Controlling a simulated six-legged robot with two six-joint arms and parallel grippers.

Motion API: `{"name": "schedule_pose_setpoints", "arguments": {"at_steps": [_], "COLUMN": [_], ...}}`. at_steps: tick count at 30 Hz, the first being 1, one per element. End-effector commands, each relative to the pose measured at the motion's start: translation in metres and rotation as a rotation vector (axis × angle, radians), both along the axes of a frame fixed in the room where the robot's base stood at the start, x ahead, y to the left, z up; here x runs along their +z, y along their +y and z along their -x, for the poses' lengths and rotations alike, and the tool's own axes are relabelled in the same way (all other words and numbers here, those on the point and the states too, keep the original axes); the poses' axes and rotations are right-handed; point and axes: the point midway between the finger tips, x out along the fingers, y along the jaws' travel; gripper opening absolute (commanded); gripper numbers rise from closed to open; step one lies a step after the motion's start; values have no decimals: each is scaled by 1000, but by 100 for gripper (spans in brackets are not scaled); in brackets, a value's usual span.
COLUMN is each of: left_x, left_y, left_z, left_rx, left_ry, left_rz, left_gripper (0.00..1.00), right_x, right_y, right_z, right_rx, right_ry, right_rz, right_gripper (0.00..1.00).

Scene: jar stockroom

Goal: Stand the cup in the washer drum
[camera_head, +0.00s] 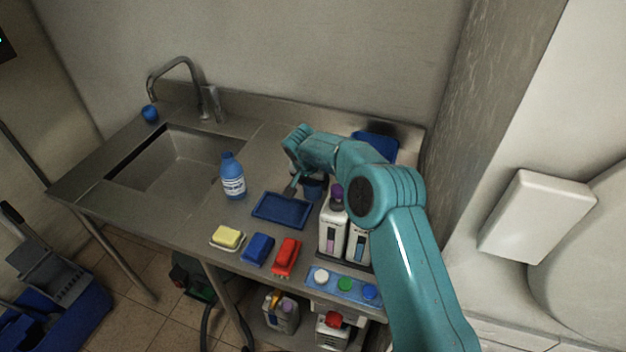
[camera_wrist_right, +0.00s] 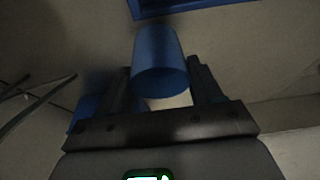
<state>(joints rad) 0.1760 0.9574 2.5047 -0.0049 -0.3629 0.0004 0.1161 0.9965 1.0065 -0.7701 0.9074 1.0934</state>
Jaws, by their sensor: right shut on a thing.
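A blue cup (camera_wrist_right: 160,65) is between the two fingers of my right gripper (camera_wrist_right: 162,88) in the right wrist view. The gripper is shut on it. In the head view my right gripper (camera_head: 296,183) is low over the steel counter, behind the blue tray, with the dark blue cup (camera_head: 314,188) beside it, partly hidden by my arm and a bottle. I cannot tell whether the cup touches the counter. I cannot make out a washer drum in either view. My left gripper is not in view.
The steel counter (camera_head: 180,213) has a sink (camera_head: 180,160) at left. A blue bottle (camera_head: 232,178), a blue tray (camera_head: 282,210), a yellow sponge (camera_head: 227,236), blue and red brushes (camera_head: 287,256) and white bottles (camera_head: 333,232) crowd the front.

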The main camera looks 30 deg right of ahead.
Motion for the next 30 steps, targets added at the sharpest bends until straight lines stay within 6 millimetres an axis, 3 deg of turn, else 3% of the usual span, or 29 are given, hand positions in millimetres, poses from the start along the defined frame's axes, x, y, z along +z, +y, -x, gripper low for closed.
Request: {"name": "schedule_pose_setpoints", "arguments": {"at_steps": [4,5,7,18,20,30], "left_x": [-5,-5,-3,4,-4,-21], "left_y": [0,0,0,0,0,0], "left_z": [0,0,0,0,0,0], "left_rx": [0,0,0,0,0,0], "left_ry": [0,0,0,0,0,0], "left_rz": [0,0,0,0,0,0], "left_gripper": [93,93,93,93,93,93], "right_x": [-3,-3,-2,4,8,78], "right_y": [0,0,0,0,2,25], "right_z": [0,0,0,0,2,22], "right_rx": [0,0,0,0,0,1], "right_ry": [-1,0,0,0,-2,-3], "right_rz": [1,0,0,0,1,0], "right_gripper": [32,68,90,90,90,90]}}
